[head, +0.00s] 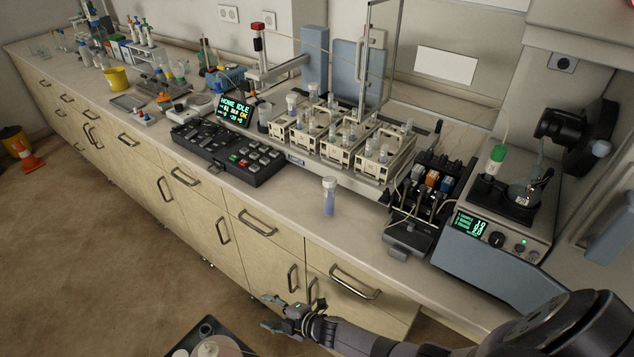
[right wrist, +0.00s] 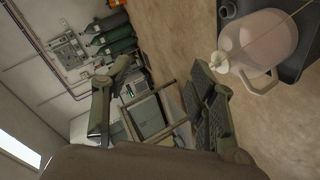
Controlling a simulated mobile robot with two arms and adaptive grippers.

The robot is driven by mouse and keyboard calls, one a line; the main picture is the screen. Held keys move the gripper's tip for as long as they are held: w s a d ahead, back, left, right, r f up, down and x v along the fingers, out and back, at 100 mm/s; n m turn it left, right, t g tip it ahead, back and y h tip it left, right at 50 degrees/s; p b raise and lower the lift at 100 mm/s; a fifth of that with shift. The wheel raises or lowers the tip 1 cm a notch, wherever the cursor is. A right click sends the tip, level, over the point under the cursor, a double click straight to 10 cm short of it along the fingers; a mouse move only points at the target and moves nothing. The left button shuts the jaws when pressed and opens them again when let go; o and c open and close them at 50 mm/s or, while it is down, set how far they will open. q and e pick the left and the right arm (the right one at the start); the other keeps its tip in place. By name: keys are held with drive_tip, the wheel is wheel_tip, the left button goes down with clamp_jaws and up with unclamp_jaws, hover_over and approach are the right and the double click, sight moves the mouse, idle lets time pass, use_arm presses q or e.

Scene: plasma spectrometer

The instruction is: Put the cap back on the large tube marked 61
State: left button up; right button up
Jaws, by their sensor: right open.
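A large clear tube (head: 329,200) with a bluish lower part and a pale top stands upright by itself near the counter's front edge in the head view. Its number is too small to read, and I cannot tell whether the pale top is a separate cap. Another large pale-topped tube (head: 291,104) stands in the sampler racks behind. My right gripper (head: 270,313) is open and empty, low in front of the drawers, below the counter top and apart from the tubes. Its open fingers (right wrist: 160,90) also show in the right wrist view. My left gripper is not in view.
Tube racks (head: 340,155) stand behind the lone tube, with a black keypad (head: 228,153) to its left. A pump (head: 432,190) and a grey instrument (head: 500,235) stand to its right. Bare counter (head: 285,205) surrounds the tube. The right wrist view shows a jug (right wrist: 262,50) and floor.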

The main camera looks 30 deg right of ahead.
drive_tip(key=w+a+r+n+g+y, duration=0.1)
drive_tip(key=w+a+r+n+y, duration=0.35)
drive_tip(key=r+n, duration=0.35)
drive_tip(key=w+a+r+n+g+y, duration=0.1)
drive_tip(key=w+a+r+n+y, duration=0.35)
drive_tip(key=r, duration=0.55)
drive_tip(key=s+a+r+n+g+h+b, duration=0.15)
drive_tip(key=a+r+n+g, duration=0.25)
drive_tip(key=r+n+g, duration=0.95)
drive_tip(key=d+r+n+t+h, duration=0.2)
drive_tip(key=d+r+n+h, duration=0.6)
drive_tip(key=d, duration=0.6)
drive_tip(key=d+r+n+t+h, duration=0.3)
drive_tip(key=d+r+n+h, duration=0.5)
drive_tip(key=d, duration=0.6)
wheel_tip(320, 180, up, 3)
drive_tip(key=shift+s+d+f+h, duration=0.1)
drive_tip(key=shift+s+d+h, duration=0.2)
drive_tip(key=shift+h, duration=0.95)
drive_tip(key=shift+w, duration=0.1)
